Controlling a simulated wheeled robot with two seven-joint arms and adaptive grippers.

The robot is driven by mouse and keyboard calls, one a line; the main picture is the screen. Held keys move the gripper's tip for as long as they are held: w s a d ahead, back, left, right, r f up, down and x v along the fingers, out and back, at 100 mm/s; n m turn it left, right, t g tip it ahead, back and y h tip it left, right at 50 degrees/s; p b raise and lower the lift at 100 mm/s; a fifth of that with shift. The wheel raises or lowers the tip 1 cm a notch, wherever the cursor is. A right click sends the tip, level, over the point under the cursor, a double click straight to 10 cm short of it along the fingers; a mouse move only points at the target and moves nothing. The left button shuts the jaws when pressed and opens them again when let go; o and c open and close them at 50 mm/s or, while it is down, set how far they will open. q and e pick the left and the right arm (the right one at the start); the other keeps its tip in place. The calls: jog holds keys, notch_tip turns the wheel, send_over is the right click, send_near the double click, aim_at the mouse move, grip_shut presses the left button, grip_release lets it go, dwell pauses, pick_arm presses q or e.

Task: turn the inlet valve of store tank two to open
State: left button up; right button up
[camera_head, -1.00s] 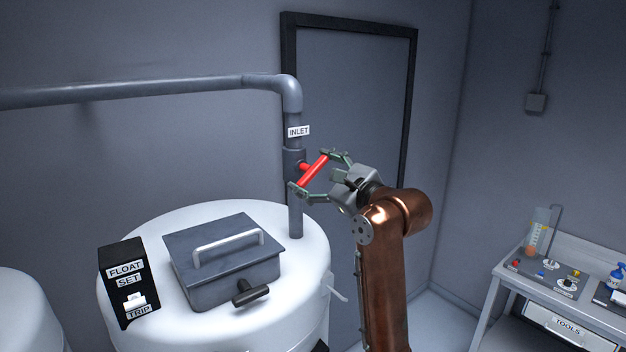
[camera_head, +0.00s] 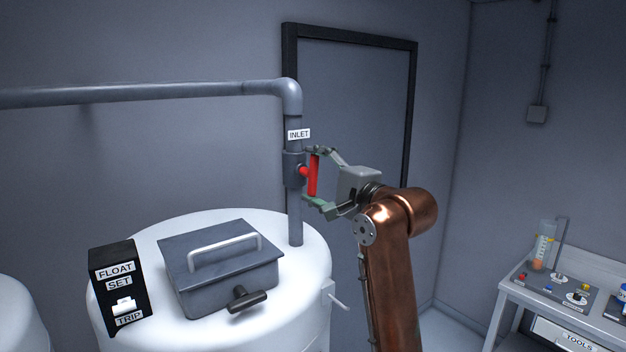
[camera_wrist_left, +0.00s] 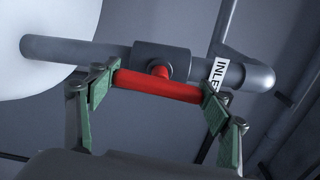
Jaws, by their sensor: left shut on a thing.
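The inlet valve has a red bar handle (camera_head: 313,175) on a grey valve body (camera_head: 293,168) in the vertical pipe, under the INLET label (camera_head: 299,134). The handle now stands close to upright, in line with the pipe. My left gripper (camera_head: 315,175) is shut on the handle, one finger at its upper end and one at its lower end. In the left wrist view the red handle (camera_wrist_left: 160,86) spans between the green finger pads. The white tank (camera_head: 215,325) stands below the pipe. My right gripper is not in view.
On the tank top are a grey lidded box (camera_head: 220,270) with a white handle and a black FLOAT SET / TRIP switch box (camera_head: 118,285). A dark door frame (camera_head: 350,40) is behind. A bench (camera_head: 560,310) stands at the right.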

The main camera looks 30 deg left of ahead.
pick_arm(q)
jog(key=shift+n, duration=0.6)
jog(key=o, duration=1.2)
jog(key=shift+c, duration=0.2)
jog(key=shift+d, duration=0.1)
jog(key=v, duration=1.2)
